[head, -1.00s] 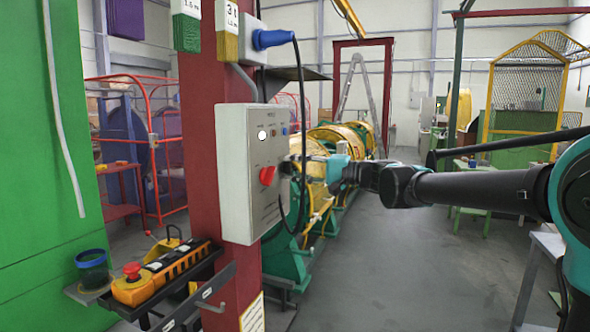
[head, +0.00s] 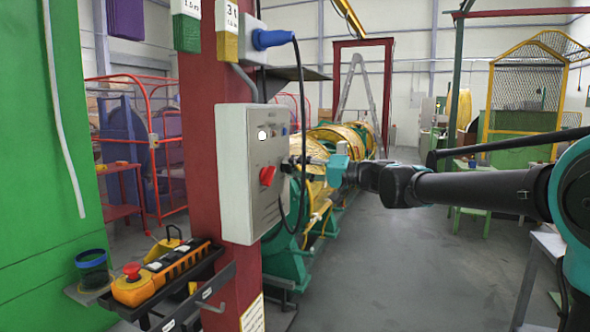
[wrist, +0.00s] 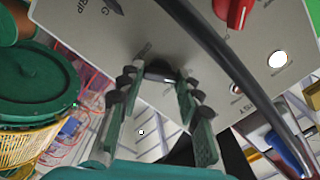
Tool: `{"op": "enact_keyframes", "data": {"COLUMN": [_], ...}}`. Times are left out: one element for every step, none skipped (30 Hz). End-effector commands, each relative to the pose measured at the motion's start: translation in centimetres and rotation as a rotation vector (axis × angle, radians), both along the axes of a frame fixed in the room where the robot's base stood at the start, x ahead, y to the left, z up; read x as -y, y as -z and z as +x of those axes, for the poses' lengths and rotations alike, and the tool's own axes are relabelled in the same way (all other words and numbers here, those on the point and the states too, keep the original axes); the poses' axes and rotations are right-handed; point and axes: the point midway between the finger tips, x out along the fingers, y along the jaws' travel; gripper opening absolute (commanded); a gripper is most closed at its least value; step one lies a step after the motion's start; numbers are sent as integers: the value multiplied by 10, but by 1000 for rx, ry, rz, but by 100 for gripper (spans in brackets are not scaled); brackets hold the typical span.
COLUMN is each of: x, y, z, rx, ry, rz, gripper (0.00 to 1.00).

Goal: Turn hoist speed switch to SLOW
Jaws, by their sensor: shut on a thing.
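The grey control box (head: 240,200) is fixed to the red column. Its face carries a white lamp (head: 262,135), a red knob (head: 267,176) and small switches. My gripper (head: 291,164) reaches in from the right to the right edge of this face. In the wrist view, my gripper's fingers (wrist: 157,88) stand either side of a dark switch knob (wrist: 159,73) on the panel and are shut on it. The fingers hide part of the knob, and its label and pointing direction are not readable. The red knob (wrist: 231,12) is farther up in that view.
A black cable (wrist: 215,55) hangs across the box face close to my fingers. A blue plug (head: 272,39) is above the box. An orange pendant (head: 160,275) lies on a tray at lower left. Yellow and green machinery (head: 325,180) stands behind.

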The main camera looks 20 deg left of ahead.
Motion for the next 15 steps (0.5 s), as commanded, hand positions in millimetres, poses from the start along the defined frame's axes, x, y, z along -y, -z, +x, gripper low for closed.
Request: {"op": "enact_keyframes", "data": {"x": [0,0,0,0,0,0,0,0,0,0,0,0,0,0,0], "y": [1,1,1,1,1,1,1,1,1,1,1,1,1,1,1], "z": [-1,-1,-1,-1,-1,-1,-1,0,0,0,0,0,0,0,0], "rx": [2,2,2,2,2,2,1,1,1,1,1,0,0,0,0], "ry": [-1,-1,-1,-1,-1,-1,-1,-1,-1,-1,0,0,0,0,0], "rz": [-3,-3,-3,-3,-3,-3,-3,-3,-3,-2,-1,-1,-1,-1,-1], "gripper": [5,5,5,5,5,36,40,44,49,53,55,55,55,55,55]}}
